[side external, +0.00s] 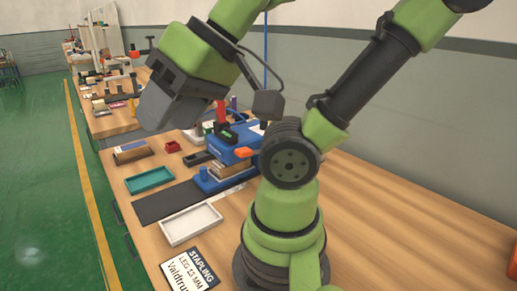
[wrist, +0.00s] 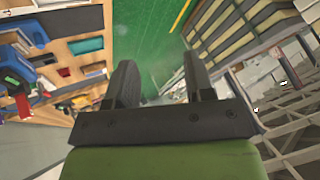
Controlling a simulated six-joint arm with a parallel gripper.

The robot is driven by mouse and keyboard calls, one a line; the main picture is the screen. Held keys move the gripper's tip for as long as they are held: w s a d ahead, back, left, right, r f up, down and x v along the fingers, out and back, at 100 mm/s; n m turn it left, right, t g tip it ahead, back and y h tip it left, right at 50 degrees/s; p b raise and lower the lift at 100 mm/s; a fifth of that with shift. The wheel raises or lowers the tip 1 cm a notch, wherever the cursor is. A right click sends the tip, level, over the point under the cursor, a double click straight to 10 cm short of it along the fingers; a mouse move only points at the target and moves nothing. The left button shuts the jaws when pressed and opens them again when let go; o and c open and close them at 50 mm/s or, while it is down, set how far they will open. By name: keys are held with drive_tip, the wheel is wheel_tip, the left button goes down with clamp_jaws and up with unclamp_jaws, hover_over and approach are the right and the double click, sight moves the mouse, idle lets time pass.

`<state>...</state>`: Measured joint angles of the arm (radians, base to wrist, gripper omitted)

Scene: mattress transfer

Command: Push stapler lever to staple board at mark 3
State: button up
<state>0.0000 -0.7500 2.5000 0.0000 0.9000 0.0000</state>
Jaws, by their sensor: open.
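The blue stapler (side external: 240,134) stands on the wooden bench, with an orange part (side external: 243,152) on its near side that may be its lever. A brown board-like piece (side external: 228,169) lies low at its blue base; mark 3 cannot be made out. My arm hides part of the stapler's right side. In the wrist view a blue and red device, probably the stapler (wrist: 18,62), is at the left edge. My gripper (side external: 152,115) is up and to the left of the stapler in the side view, apart from it. Its fingers (wrist: 158,82) are spread and empty.
A teal tray (side external: 150,179), a white tray (side external: 191,224), a dark mat (side external: 165,203) and a small red box (side external: 172,147) lie left of the stapler. A STAPLING sign (side external: 188,272) is at the front.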

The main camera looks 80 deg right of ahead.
drive_tip(key=c, duration=0.4)
drive_tip(key=shift+w+d+m, duration=0.25)
drive_tip(key=shift+d+m, duration=0.05)
drive_tip(key=shift+m, duration=0.1)
drive_tip(key=c, duration=0.3)
drive_tip(key=d+m+h, duration=0.1)
drive_tip(key=d+m, duration=0.1)
drive_tip(key=w+d+m+g+h, duration=0.1)
drive_tip(key=d+m, duration=0.1)
drive_tip(key=w+d+m+g, duration=0.1)
drive_tip(key=d+m, duration=0.1)
drive_tip(key=shift+w+d+h, duration=0.2)
drive_tip(key=shift+w+h, duration=0.05)
drive_tip(key=shift+h, duration=0.15)
clamp_jaws()
drive_tip(key=s+d+f+m+g, duration=0.1)
drive_tip(key=s+d+m+g, duration=0.1)
drive_tip(key=d+m, duration=0.6)
drive_tip(key=s+d+f+m+g+h, duration=0.1)
drive_tip(key=s+d+f+m+g, duration=0.1)
drive_tip(key=d+m+g, duration=0.3)
drive_tip(key=s+d+m, duration=0.1)
drive_tip(key=d+m, duration=0.2)
drive_tip(key=d, duration=0.3)
drive_tip(key=shift+s+f, duration=0.1)
drive_tip(key=shift+f, duration=0.05)
